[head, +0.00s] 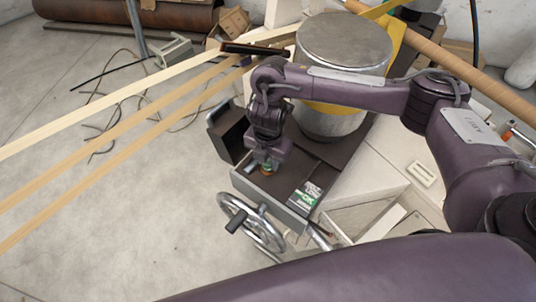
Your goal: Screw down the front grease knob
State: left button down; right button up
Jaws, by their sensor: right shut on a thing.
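My right arm comes in from the right and bends down at its wrist, with the right gripper (265,168) pointing downward over the dark machine housing. The gripper is shut on a small knob (266,173), of which only a little orange and green shows below the fingers. I take it to be the front grease knob; the fingers hide most of it. I cannot tell how far down it is screwed. My left gripper is not in view.
A metal handwheel (250,222) stands just in front of the housing. A green, white and black box (307,193) lies right of the gripper. A large metal drum (344,45) rises behind my forearm. Pale strips (110,105) run off to the left above open concrete floor (130,220).

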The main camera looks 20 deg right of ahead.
jog(key=shift+w+r+m+p, duration=0.1)
jog(key=shift+m+p, duration=0.3)
jog(key=shift+m, duration=0.25)
jog(key=shift+w+r+m+p, duration=0.1)
jog(key=shift+m+p, duration=0.25)
jog(key=shift+m, duration=0.6)
jog(key=o, duration=1)
jog(key=shift+s+f, duration=0.1)
jog(key=shift+f, duration=0.05)
jog(key=shift+c, duration=0.2)
notch_tip(320, 180, up, 8)
jog(key=shift+f+p, duration=0.1)
jog(key=shift+p, duration=0.55)
